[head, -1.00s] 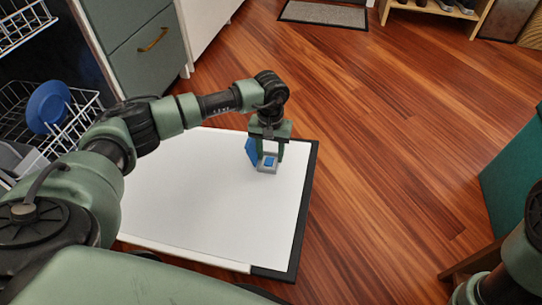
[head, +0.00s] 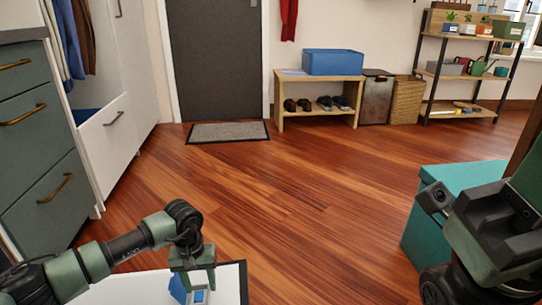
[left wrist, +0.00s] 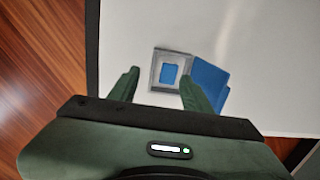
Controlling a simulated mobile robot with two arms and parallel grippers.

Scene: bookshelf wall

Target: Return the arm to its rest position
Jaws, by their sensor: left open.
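My left arm reaches in from the lower left in the head view. Its green gripper (head: 198,290) points down over a white board (head: 130,290). In the left wrist view the two fingers (left wrist: 160,80) are spread apart. A small grey square frame with a blue centre (left wrist: 170,71) lies between and just beyond the fingertips, on the white surface. A flat blue piece (left wrist: 210,82) is beside it, partly behind the right finger. Whether a finger touches either is unclear. My right arm (head: 490,235) shows at the right edge; its fingers are not visible.
A teal box (head: 425,235) stands beside my right arm. Green drawers (head: 40,150) and a white cabinet (head: 115,140) line the left. A bench (head: 320,85), bin (head: 376,98) and shelf (head: 465,75) stand at the back. The wooden floor (head: 300,190) between is clear.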

